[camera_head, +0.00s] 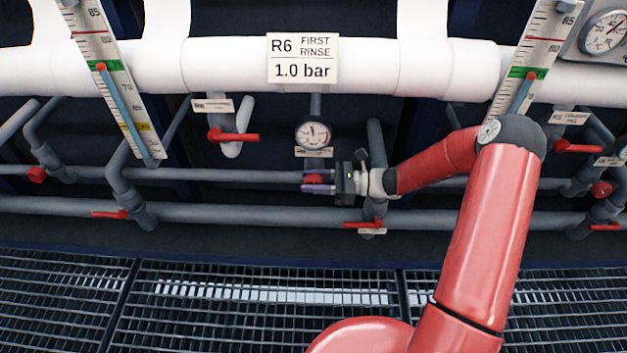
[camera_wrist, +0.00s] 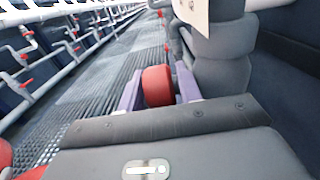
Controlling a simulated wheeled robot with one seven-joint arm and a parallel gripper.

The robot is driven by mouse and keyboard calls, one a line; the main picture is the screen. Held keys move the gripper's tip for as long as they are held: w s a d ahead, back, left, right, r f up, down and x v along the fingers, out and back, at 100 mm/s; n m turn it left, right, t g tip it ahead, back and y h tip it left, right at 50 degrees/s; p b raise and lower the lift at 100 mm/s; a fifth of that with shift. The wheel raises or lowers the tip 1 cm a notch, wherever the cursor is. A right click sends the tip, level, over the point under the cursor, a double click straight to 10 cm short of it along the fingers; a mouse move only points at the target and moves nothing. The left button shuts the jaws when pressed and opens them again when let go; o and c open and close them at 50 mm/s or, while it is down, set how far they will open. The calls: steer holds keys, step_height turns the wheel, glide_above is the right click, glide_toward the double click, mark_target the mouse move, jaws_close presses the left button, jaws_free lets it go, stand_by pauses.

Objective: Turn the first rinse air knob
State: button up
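A round red knob (camera_wrist: 157,86) fills the space between the two purple fingers of my gripper (camera_wrist: 160,88) in the wrist view. The fingers lie along its left and right sides, with no clear gap, and look shut on it. A round gauge (camera_head: 313,134) sits just above. The fingers hide most of the knob.
Red lever handles sit close by: one at upper left (camera_head: 233,136) and one just below my gripper (camera_head: 363,224). Grey pipes (camera_head: 230,212) run across behind. In the wrist view a thick grey vertical pipe (camera_wrist: 220,60) stands close on the right. Grating (camera_head: 240,295) lies below.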

steer(key=c, duration=0.7)
steer(key=shift+f+y+b, duration=0.15)
steer(key=shift+y+b, duration=0.15)
steer(key=shift+y, duration=0.5)
steer(key=o, duration=0.7)
steer(key=d, duration=0.7)
steer(key=shift+s+d+f+b, duration=0.15)
steer(key=shift+d+f+b, duration=0.15)
steer(key=shift+f, duration=0.05)
